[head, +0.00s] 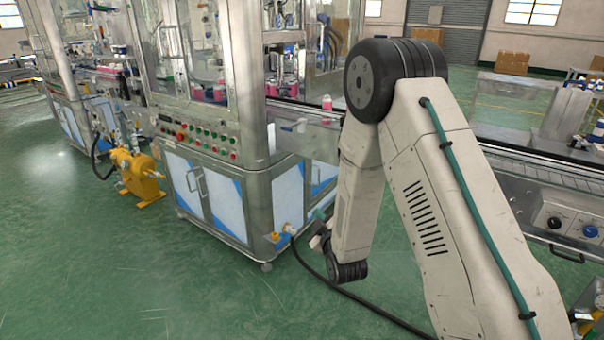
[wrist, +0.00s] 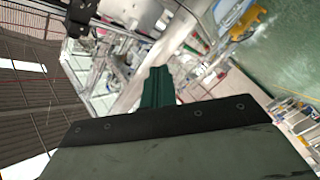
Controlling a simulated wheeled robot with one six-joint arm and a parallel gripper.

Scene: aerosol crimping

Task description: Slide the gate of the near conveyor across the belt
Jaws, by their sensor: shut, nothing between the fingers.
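The near conveyor (head: 540,160) runs from the crimping machine out to the right, partly hidden behind my arm. I cannot make out its gate in either view; my arm covers part of the belt line. My gripper (head: 319,214) hangs low in front of the machine's right corner, small and partly hidden by my own wrist. In the wrist view my gripper's green fingers (wrist: 157,84) are together and empty, apart from any conveyor part.
The crimping machine (head: 215,195) with its button panel stands left of my arm. Pink-filled cans (head: 326,102) stand on the line by the machine. A black cable (head: 345,300) lies on the green floor. A yellow pump (head: 138,172) stands farther left. Open floor lies in front.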

